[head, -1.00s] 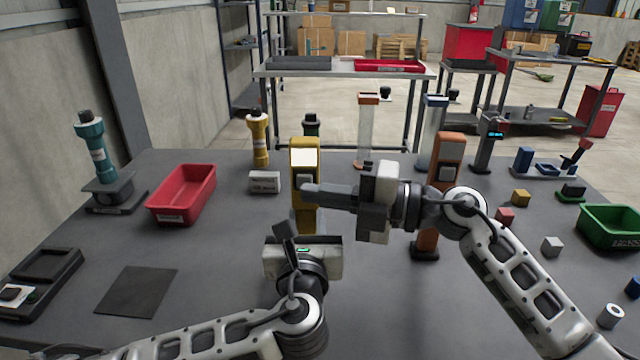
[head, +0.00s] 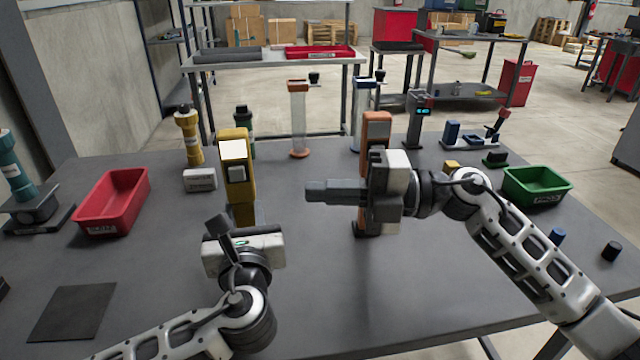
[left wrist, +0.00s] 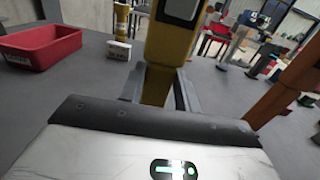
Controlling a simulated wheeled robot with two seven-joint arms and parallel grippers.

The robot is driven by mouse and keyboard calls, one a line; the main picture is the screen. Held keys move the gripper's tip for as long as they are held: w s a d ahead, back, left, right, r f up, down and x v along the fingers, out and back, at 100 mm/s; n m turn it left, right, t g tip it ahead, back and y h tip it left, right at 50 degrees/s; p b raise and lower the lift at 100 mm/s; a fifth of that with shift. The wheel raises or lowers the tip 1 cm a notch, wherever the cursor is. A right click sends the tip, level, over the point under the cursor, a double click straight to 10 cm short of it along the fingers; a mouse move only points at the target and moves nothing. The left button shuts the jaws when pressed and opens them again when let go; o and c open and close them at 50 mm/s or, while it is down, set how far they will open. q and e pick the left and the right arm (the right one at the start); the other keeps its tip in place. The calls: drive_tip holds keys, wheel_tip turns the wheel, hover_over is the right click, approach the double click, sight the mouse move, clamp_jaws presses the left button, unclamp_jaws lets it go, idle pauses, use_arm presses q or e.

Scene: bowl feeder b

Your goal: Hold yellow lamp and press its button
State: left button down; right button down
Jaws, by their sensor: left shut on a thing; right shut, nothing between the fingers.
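The yellow lamp (head: 240,186) stands upright on the table in the head view, its white panel lit and a grey square button (head: 237,173) below the panel. My left gripper (head: 240,222) is shut on the lamp's lower body. In the left wrist view the yellow post (left wrist: 157,84) sits between the two fingers. The lamp's base is hidden behind the gripper. My right gripper (head: 312,191) is shut and empty. Its fingers point left towards the lamp, with a clear gap between them and the lamp in the head view.
An orange lamp (head: 376,130) stands behind my right gripper, partly hidden by it. A red bin (head: 112,200) and a white labelled block (head: 200,180) are to the left. A green bin (head: 538,186) is at the right. The table's front middle (head: 370,300) is clear.

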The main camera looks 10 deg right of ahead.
use_arm(q)
drive_tip(key=c, duration=0.9)
unclamp_jaws()
drive_tip(key=shift+f, duration=0.2)
drive_tip(key=shift+r, duration=0.1)
drive_tip(key=shift+s+d+p, duration=0.15)
drive_tip(key=shift+s+p, duration=0.45)
drive_tip(key=shift+s, duration=2.75)
drive_tip(key=shift+s+d+p, duration=0.15)
drive_tip(key=shift+s+p, duration=0.5)
drive_tip(key=shift+s, duration=2.65)
drive_tip(key=shift+s+d+p, duration=0.15)
drive_tip(key=shift+s+p, duration=0.45)
drive_tip(key=shift+s, duration=2.75)
drive_tip(key=shift+r, duration=0.1)
